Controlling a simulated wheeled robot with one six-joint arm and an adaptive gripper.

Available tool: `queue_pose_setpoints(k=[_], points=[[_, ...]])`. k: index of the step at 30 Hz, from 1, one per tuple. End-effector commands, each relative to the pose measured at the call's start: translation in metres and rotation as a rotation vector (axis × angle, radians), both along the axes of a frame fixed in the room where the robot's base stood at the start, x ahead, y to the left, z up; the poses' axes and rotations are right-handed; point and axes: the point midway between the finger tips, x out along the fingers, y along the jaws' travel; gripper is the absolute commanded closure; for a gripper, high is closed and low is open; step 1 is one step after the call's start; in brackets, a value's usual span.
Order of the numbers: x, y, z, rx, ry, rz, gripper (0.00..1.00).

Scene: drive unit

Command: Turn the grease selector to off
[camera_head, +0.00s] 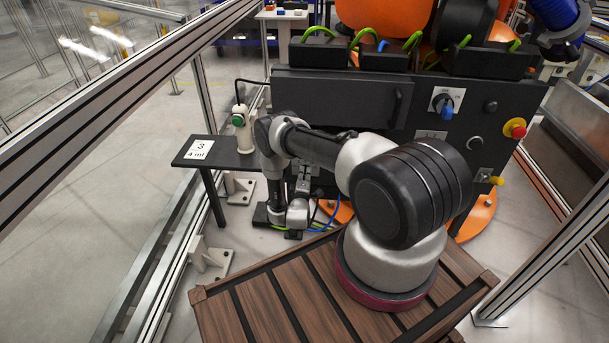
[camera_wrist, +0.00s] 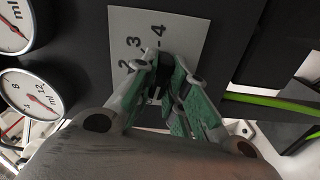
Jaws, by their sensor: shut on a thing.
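A light plate (camera_wrist: 190,28) with the numbers 2, 3 and 4 shows on the dark panel in the wrist view; I take it as the grease selector's scale. My gripper (camera_wrist: 167,72) has its two green-padded fingers closed together over this plate, shut on the selector's knob. The knob is mostly hidden between the fingers, so its pointer setting cannot be read, and no off mark is visible. In the head view my arm reaches down to the lower left of the black cabinet (camera_head: 330,100); the selector is hidden there.
Two round ml gauges, an upper (camera_wrist: 12,28) and a lower (camera_wrist: 32,95), sit left of the plate in the wrist view. A blue rotary knob (camera_head: 447,106) and a red button (camera_head: 518,131) are on the cabinet. A small black table (camera_head: 232,158) stands left of my arm.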

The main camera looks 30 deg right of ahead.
Motion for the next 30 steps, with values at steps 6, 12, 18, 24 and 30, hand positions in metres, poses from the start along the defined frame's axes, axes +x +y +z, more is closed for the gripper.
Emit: queue_pose_setpoints(k=[6,12,18,24,30], points=[[-0.001,0.001,-0.001,0.000,0.003,0.001,0.64],[0.000,0.000,-0.001,0.000,0.002,0.001,0.64],[-0.006,0.004,-0.001,0.001,0.002,0.001,0.64],[-0.036,0.026,-0.001,0.000,0.005,0.006,0.64],[-0.073,0.051,-0.001,-0.001,0.004,0.005,0.64]])
